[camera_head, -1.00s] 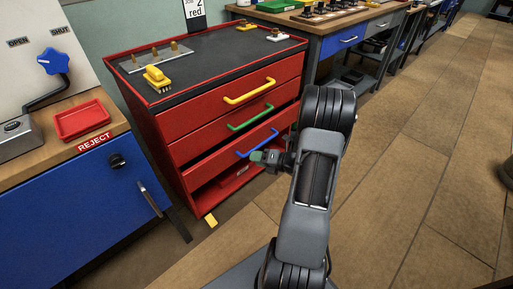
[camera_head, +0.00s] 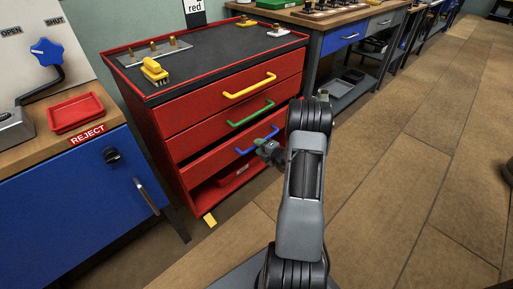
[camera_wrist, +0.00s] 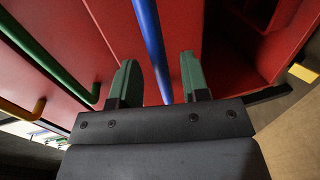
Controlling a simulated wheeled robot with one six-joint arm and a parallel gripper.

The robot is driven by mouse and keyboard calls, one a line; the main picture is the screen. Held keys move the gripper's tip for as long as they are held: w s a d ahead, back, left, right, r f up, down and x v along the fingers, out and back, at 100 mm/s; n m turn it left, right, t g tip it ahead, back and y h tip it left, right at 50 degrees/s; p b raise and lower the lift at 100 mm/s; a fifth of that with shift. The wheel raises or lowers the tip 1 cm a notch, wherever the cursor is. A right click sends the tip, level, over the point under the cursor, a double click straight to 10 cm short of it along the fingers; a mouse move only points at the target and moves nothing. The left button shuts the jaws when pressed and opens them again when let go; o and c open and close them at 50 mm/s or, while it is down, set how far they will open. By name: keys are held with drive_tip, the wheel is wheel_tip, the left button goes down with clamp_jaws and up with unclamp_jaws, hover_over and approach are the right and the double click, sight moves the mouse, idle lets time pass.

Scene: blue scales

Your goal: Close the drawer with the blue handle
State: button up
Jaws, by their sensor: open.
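The red cabinet has a drawer with a blue handle (camera_head: 257,141). This drawer (camera_head: 212,163) stands out a little from the cabinet front, below the drawers with the yellow handle (camera_head: 250,88) and green handle (camera_head: 251,114). My gripper (camera_head: 268,150) is at the right part of the blue handle. In the wrist view the blue handle (camera_wrist: 152,45) runs between the two green fingertips of my open gripper (camera_wrist: 158,80). Whether the fingers touch the handle or drawer front I cannot tell.
Below the blue-handled drawer is an open red space (camera_head: 222,185). A blue cabinet (camera_head: 75,205) with a red tray (camera_head: 76,113) stands at the left. A workbench (camera_head: 345,25) stands behind.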

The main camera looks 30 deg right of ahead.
drive_tip(key=shift+x, duration=1.3)
drive_tip(key=shift+c, duration=0.3)
clamp_jaws()
